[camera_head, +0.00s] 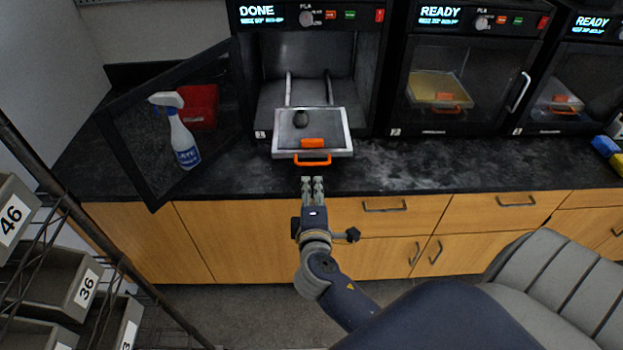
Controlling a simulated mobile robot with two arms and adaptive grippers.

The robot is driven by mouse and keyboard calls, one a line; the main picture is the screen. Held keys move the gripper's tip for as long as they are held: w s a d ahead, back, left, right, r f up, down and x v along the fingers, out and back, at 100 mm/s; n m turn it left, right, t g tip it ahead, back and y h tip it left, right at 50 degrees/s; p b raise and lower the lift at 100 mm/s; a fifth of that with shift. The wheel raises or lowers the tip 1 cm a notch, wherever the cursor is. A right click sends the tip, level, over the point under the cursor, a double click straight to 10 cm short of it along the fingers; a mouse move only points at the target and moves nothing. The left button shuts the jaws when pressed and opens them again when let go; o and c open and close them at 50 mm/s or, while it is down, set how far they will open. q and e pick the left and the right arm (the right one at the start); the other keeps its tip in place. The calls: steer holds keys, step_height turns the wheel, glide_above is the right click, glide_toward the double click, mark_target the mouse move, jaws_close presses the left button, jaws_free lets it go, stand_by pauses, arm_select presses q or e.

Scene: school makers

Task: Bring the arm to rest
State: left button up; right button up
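My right gripper (312,187) is in front of the counter's front edge, just below the orange handle of a pulled-out build plate in the head view. Its two fingers point toward the printer and lie close together, with a thin dark line between them. Nothing shows between them, but I cannot tell whether they are fully shut. A small gap shows between the fingertips and the handle. My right arm reaches up from the lower right. My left gripper is not in view.
The left printer (270,60) reads DONE; its door (135,150) stands open. Its plate (335,122) carries a small dark object and sticks out. A spray bottle (183,140) and red bin (200,105) show through the door. A bin rack (45,275) stands at left.

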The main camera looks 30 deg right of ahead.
steer(key=shift+v, duration=1.05)
steer(key=s+a+f+m+g+y, duration=0.15)
steer(key=s+f, duration=0.25)
steer(key=f, duration=0.8)
steer(key=s+a+f+g+y, duration=0.2)
steer(key=s+f+g+y, duration=0.15)
steer(key=f, duration=0.85)
steer(key=s+a+f+m+g+y, duration=0.15)
steer(key=s+f, duration=0.25)
steer(key=f, duration=0.8)
steer(key=s+f+m+g, duration=0.2)
steer(key=s+f, duration=0.3)
steer(key=s, duration=0.4)
steer(key=s+f+m+g+y, duration=0.1)
steer(key=s+f+m, duration=0.1)
steer(key=s+f, duration=0.3)
steer(key=s+f+m+g, duration=0.2)
steer(key=s+f, duration=0.3)
steer(key=s, duration=0.9)
steer(key=shift+f+g+y, duration=0.35)
